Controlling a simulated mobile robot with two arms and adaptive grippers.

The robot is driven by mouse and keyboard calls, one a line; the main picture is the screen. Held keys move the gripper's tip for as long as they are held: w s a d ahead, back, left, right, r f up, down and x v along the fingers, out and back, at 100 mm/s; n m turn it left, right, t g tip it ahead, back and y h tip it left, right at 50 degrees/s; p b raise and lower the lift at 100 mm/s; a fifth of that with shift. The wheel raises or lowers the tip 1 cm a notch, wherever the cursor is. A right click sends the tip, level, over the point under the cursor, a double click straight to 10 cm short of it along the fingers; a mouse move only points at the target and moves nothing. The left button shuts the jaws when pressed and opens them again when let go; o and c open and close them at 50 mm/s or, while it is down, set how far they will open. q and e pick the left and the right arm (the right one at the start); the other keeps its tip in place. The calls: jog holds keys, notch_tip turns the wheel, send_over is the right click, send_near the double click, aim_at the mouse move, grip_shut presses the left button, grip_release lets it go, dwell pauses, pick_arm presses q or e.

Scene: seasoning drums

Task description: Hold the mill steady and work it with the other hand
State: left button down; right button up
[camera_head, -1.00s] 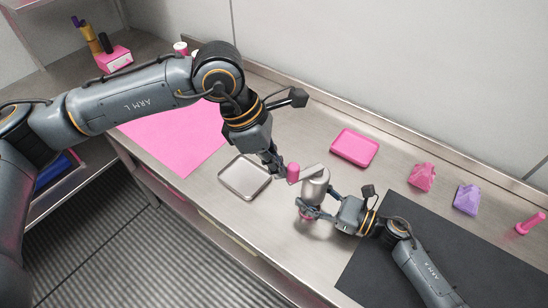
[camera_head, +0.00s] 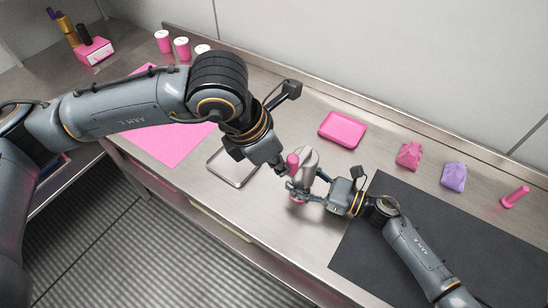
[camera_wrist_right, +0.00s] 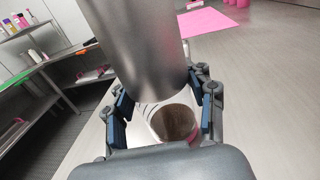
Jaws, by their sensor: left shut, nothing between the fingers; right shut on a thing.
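The mill (camera_head: 307,162) is a silver cylinder standing upright on the steel counter, with a pink crank knob (camera_head: 292,161) at its top. My right gripper (camera_head: 300,190) is shut around its lower part from the right. In the right wrist view the mill's grey metal body (camera_wrist_right: 137,45) fills the top, above a clear, pink-tinted lower part (camera_wrist_right: 176,122) with something brownish inside. The right gripper's blue-padded fingers (camera_wrist_right: 163,112) lie on either side. My left gripper (camera_head: 281,170) is shut and empty, its tips beside the knob; whether they touch it I cannot tell.
A metal tray (camera_head: 236,182) lies left of the mill, partly hidden by my left arm. A pink tray (camera_head: 342,130) is behind it. A pink bag (camera_head: 409,155), purple bag (camera_head: 454,175) and pink tool (camera_head: 515,196) stand right, behind a dark mat (camera_head: 400,255).

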jog(key=shift+s+a, duration=0.1)
pick_arm(q)
jog(key=d+n, duration=0.1)
jog(key=s+d+n, duration=0.1)
jog(key=d+n+t, duration=0.1)
jog(key=d, duration=0.1)
jog(key=shift+s, duration=0.3)
dwell(0.5)
jog(key=shift+w, duration=0.1)
jog(key=shift+w+d, duration=0.15)
jog(key=shift+w, duration=0.5)
